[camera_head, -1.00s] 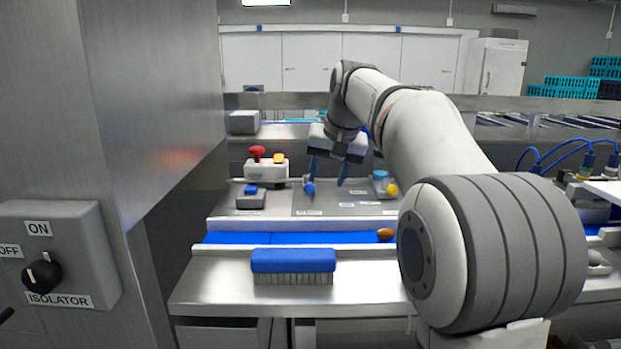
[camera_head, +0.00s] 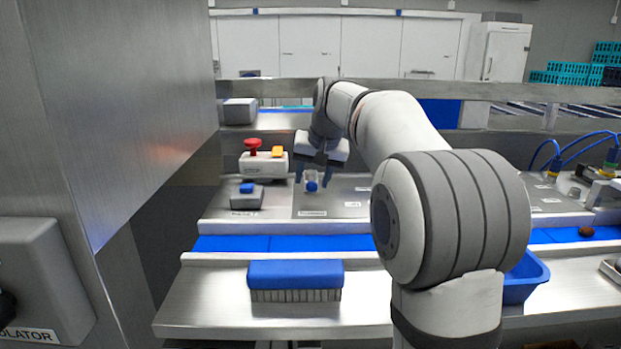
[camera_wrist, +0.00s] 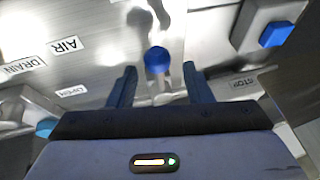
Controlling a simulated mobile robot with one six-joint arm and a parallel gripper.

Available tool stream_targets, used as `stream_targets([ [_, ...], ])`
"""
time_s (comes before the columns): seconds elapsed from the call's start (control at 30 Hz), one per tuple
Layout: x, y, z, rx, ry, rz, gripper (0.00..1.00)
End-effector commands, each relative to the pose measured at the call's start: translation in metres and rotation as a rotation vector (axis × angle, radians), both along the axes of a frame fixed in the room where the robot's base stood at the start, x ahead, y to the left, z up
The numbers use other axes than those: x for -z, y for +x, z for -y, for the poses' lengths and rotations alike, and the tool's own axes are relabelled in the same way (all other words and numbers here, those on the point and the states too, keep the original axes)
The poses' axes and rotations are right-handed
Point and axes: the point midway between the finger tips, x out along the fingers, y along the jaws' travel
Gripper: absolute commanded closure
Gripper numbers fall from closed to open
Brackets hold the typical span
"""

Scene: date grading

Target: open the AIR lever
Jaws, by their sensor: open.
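A blue round knob (camera_head: 312,186) stands on the metal panel, under my gripper. In the wrist view the knob (camera_wrist: 157,60) is between the two finger lines, close to the tips, on a shiny metal part. An "AIR" label (camera_wrist: 65,45) and a "DRAIN" label (camera_wrist: 22,65) lie to its left there. My gripper (camera_head: 313,177) is open, pointing down, with one finger on each side of the knob; its fingers (camera_wrist: 159,72) also show in the wrist view. I cannot tell whether they touch the knob. The lever's lower part is hard to make out.
A grey block with a blue button (camera_head: 247,193) and a box with a red button (camera_head: 253,146) and a yellow one stand left of my gripper. A blue belt (camera_head: 285,243), a blue brush (camera_head: 296,274) and a blue tub (camera_head: 525,280) lie nearer. The ISOLATOR box is at far left.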

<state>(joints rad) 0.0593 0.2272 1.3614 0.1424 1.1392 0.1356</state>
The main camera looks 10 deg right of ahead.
Motion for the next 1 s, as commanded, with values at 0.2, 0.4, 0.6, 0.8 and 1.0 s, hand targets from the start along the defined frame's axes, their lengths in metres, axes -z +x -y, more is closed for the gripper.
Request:
stream_targets([
  [0.2,0.0081,0.0035,0.0012,0.003,0.0,0.0,0.55],
  [0.4,0.0079,0.0034,0.0016,0.005,-0.001,0.001,0.57],
  [0.6,0.0078,0.0034,0.0019,0.005,-0.001,0.001,0.73],
  [0.8,0.0077,0.0034,0.0021,0.005,-0.001,0.001,0.9],
  [1.0,0.0076,0.0035,0.0023,0.006,0.0,0.001,1.0],
])
